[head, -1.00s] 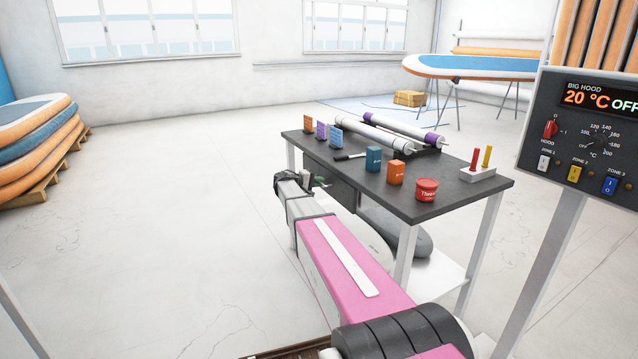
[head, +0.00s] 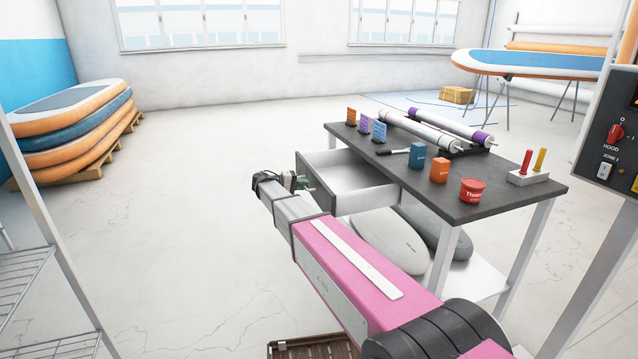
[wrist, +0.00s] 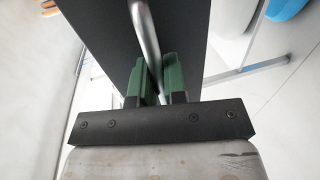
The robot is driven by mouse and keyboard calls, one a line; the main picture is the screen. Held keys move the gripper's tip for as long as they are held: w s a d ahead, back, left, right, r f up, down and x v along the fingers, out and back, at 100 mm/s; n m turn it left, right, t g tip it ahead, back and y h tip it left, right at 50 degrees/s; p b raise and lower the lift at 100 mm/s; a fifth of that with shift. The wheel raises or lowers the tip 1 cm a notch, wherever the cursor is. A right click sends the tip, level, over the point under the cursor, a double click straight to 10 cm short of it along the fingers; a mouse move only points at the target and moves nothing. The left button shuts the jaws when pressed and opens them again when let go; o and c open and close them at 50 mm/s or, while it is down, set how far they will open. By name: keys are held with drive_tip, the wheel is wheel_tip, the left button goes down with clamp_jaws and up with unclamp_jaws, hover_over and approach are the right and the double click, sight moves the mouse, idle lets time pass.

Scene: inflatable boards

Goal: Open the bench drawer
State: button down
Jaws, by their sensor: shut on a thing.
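The bench (head: 450,180) has a dark top and white legs, and stands right of centre in the head view. Its drawer (head: 352,172) is pulled well out on the left side; the pale inside shows and looks empty. My gripper (head: 302,183) is at the drawer's dark front. In the wrist view the green fingers of my gripper (wrist: 161,78) are closed around the metal bar handle (wrist: 147,42), in front of the dark drawer front (wrist: 105,38). In the head view the handle is mostly hidden by my gripper.
A control panel (head: 615,140) stands at right, stacked boards (head: 80,125) at left.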

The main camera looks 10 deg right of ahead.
drive_tip(key=shift+f+v, duration=0.25)
drive_tip(key=shift+v, duration=1.05)
drive_tip(key=c, duration=1.2)
unclamp_jaws()
drive_tip(key=v, duration=1.1)
drive_tip(key=shift+s, duration=0.1)
